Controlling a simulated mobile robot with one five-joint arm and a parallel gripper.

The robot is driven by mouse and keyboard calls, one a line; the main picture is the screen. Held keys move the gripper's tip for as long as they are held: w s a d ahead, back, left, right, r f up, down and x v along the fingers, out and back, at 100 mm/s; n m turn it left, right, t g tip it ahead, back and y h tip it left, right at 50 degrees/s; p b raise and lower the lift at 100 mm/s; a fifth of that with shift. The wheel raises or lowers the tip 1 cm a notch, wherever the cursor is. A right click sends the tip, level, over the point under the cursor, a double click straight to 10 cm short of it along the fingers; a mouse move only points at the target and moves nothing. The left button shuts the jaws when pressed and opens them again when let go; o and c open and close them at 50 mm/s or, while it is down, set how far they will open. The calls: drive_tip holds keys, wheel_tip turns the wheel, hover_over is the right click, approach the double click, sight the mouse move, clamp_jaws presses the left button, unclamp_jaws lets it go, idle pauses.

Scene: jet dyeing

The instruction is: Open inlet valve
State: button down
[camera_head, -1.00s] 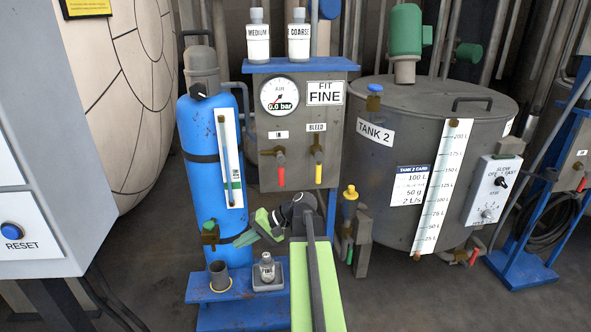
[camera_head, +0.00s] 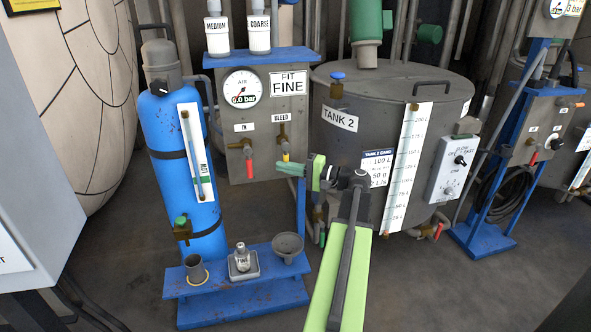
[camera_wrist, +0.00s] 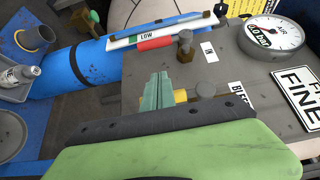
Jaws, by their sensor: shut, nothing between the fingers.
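The inlet valve, labelled IN, has a red handle (camera_head: 249,168) that hangs straight down from its brass body on the grey panel. In the wrist view the red handle (camera_wrist: 157,43) lies beyond my fingers. The bleed valve's yellow handle (camera_head: 285,157) hangs to its right and is partly covered by my gripper; the wrist view shows it (camera_wrist: 181,96) just beside my fingers. My gripper (camera_head: 281,168) is shut and empty in front of the bleed valve, right of the red handle. Its green fingers (camera_wrist: 158,92) are together. I cannot tell whether they touch the yellow handle.
The round gauge (camera_head: 242,88) above the valves reads 0.0 bar. A blue cylinder (camera_head: 180,140) stands left of the panel. A blue stand (camera_head: 210,295) below holds a cup, a small bottle and a funnel. Tank 2 (camera_head: 345,150) is close on the right.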

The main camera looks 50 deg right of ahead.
sight(249, 164)
drive_tip(key=w+a, duration=0.4)
drive_tip(key=w, duration=0.1)
drive_tip(key=shift+w+a, duration=0.15)
drive_tip(key=shift+a, duration=0.1)
drive_tip(key=shift+w+a+f+b, duration=0.1)
drive_tip(key=shift+f+b, duration=0.05)
drive_tip(key=shift+b, duration=0.5)
